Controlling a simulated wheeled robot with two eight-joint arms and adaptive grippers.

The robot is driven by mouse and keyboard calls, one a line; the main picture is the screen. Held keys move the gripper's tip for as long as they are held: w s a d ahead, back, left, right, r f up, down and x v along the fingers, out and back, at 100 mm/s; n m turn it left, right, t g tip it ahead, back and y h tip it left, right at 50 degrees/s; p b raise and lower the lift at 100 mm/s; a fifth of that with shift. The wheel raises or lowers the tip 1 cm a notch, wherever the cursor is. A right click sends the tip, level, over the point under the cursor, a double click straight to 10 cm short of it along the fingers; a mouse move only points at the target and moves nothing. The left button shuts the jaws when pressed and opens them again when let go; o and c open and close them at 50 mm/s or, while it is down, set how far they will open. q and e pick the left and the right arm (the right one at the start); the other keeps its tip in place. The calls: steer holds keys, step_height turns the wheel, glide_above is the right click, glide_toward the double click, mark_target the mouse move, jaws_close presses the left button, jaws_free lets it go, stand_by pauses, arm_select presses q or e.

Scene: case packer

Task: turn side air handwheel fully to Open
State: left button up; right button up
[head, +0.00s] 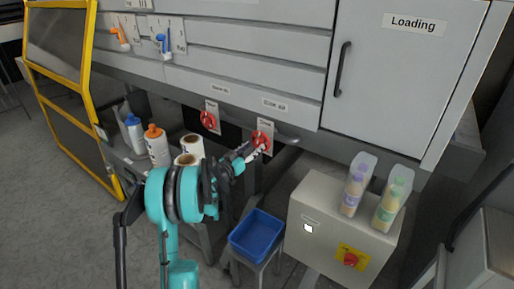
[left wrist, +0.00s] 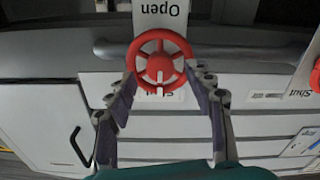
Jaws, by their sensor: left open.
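The side air handwheel (head: 262,138) is the right one of two red wheels on the machine's lower front, by a small label. In the left wrist view, which is upside down, the same red spoked wheel (left wrist: 144,44) sits on a white plate, with "Open" (left wrist: 174,8) above it and "Shut", partly hidden, below. A white mark on the wheel points toward "Shut". My left gripper (head: 253,153) is open, its fingers on either side of the wheel's lower part in the wrist view; contact cannot be told. My right gripper is not in view.
A second red handwheel (head: 208,121) is close on the left. A grey bar handle (head: 287,138) is beside the side air wheel. Bottles (head: 157,148) and white rolls (head: 192,146) stand on a left shelf. A blue bin (head: 257,234) and a control box (head: 325,215) are below.

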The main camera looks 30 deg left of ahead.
arm_select(q)
steer(key=shift+w, duration=1.1)
steer(key=c, duration=1.2)
steer(key=shift+o, duration=0.2)
